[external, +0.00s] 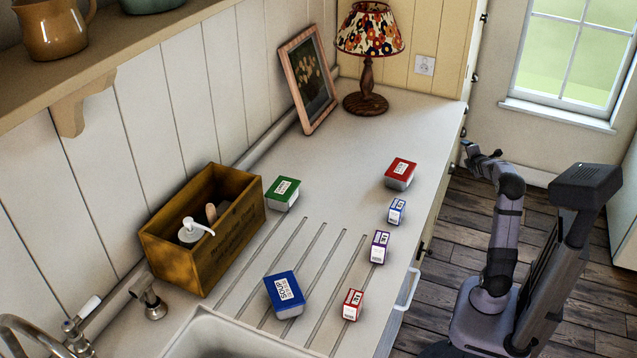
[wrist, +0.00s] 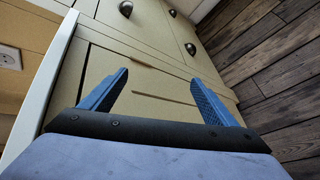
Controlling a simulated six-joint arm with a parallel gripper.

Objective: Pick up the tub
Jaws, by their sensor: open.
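Three lidded tubs stand on the pale counter (external: 310,187). One has a green lid (external: 283,188) and is beside the wooden crate. One has a red lid (external: 400,171) and is near the counter's right edge. One has a blue lid (external: 285,291) and is by the sink. My gripper (external: 480,152) is off the counter's right edge, apart from all the tubs. In the wrist view my gripper (wrist: 158,77) shows two blue fingers spread wide with nothing between them. No tub shows in the wrist view, which faces cabinet fronts.
Small blue (external: 396,211), purple (external: 380,247) and red (external: 353,304) boxes stand along the right of the counter. A wooden crate (external: 226,237) holds a pump bottle. A lamp (external: 366,85) and a picture frame (external: 291,85) stand at the back. The counter's middle is clear.

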